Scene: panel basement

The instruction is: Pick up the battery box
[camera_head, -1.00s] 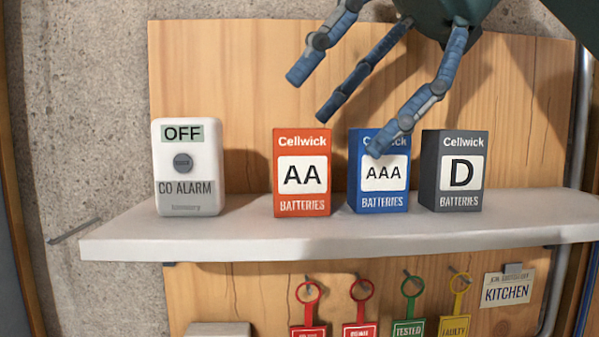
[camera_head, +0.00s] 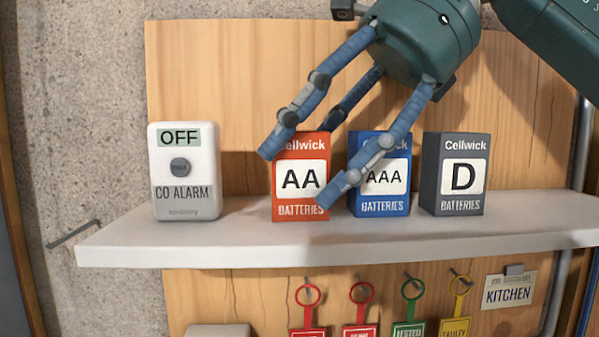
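Three battery boxes stand upright on a white shelf (camera_head: 330,240): an orange AA box (camera_head: 300,181), a blue AAA box (camera_head: 392,205) and a dark grey D box (camera_head: 455,175). My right gripper (camera_head: 300,172) comes in from the upper right with its blue fingers spread. One finger is at the orange box's upper left, one in front of its lower right edge and partly over the blue box, and one goes behind its top right. I cannot tell whether any finger touches a box. My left gripper is not in view.
A white CO alarm (camera_head: 185,172) reading OFF stands left of the orange box, with a gap between. Red, green and yellow tags (camera_head: 408,325) hang on hooks below the shelf. A KITCHEN card (camera_head: 508,290) is at lower right. A wooden panel (camera_head: 240,80) backs the shelf.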

